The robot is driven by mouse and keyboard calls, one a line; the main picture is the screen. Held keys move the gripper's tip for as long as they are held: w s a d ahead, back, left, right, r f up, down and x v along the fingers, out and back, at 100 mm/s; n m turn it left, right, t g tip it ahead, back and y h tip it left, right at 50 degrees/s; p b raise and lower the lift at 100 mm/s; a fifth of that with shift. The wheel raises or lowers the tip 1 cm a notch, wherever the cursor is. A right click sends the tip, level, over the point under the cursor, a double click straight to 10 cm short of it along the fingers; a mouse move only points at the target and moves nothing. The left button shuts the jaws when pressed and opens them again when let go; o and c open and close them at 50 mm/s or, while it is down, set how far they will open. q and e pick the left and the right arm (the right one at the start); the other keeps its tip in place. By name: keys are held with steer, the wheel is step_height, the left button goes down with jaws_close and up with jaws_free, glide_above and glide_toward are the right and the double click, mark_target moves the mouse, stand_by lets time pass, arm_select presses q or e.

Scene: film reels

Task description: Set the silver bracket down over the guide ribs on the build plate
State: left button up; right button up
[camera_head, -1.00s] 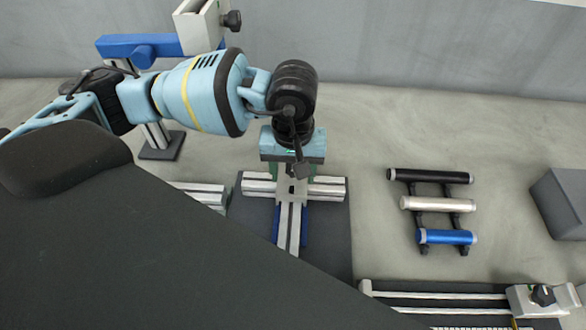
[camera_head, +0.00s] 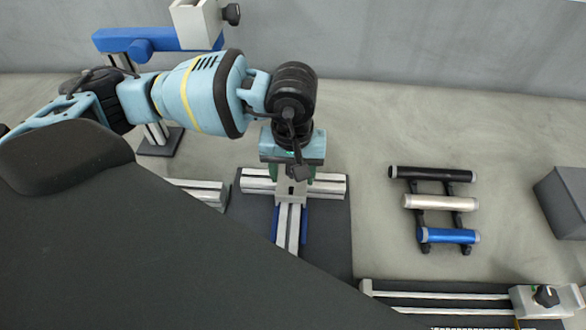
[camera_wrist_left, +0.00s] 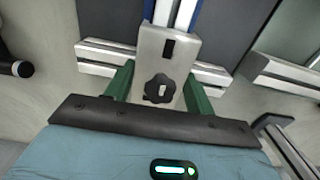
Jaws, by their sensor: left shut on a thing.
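My left gripper (camera_head: 291,176) is shut on the silver bracket (camera_head: 291,192), a pale grey block with a dark slot. In the left wrist view the bracket (camera_wrist_left: 168,50) carries a black knob and sits between the green fingers of my gripper (camera_wrist_left: 160,85). The build plate (camera_head: 332,225) is dark and lies below, with a silver crossbar and a silver rail. Blue strips (camera_head: 305,225), perhaps the guide ribs, flank the rail. The bracket is over the junction of rail and crossbar; I cannot tell whether it touches them. My right gripper is not in view.
A rack with black, white and blue rollers (camera_head: 445,203) stands to the right. A dark grey box (camera_head: 563,202) is at the far right. Rails with a grey clamp block (camera_head: 540,301) lie at the lower right. A blue-armed stand (camera_head: 160,140) is at the back left.

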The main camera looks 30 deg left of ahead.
arm_select(q)
steer(key=shift+f, duration=0.35)
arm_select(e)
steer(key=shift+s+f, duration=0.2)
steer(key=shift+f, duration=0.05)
arm_select(q)
steer(key=o, duration=1.3)
steer(key=shift+c, duration=0.2)
steer(key=shift+r, duration=0.25)
step_height(320, 180, up, 7)
steer(key=shift+f+p, duration=0.2)
steer(key=shift+p, duration=0.95)
steer(key=shift+r, duration=0.4)
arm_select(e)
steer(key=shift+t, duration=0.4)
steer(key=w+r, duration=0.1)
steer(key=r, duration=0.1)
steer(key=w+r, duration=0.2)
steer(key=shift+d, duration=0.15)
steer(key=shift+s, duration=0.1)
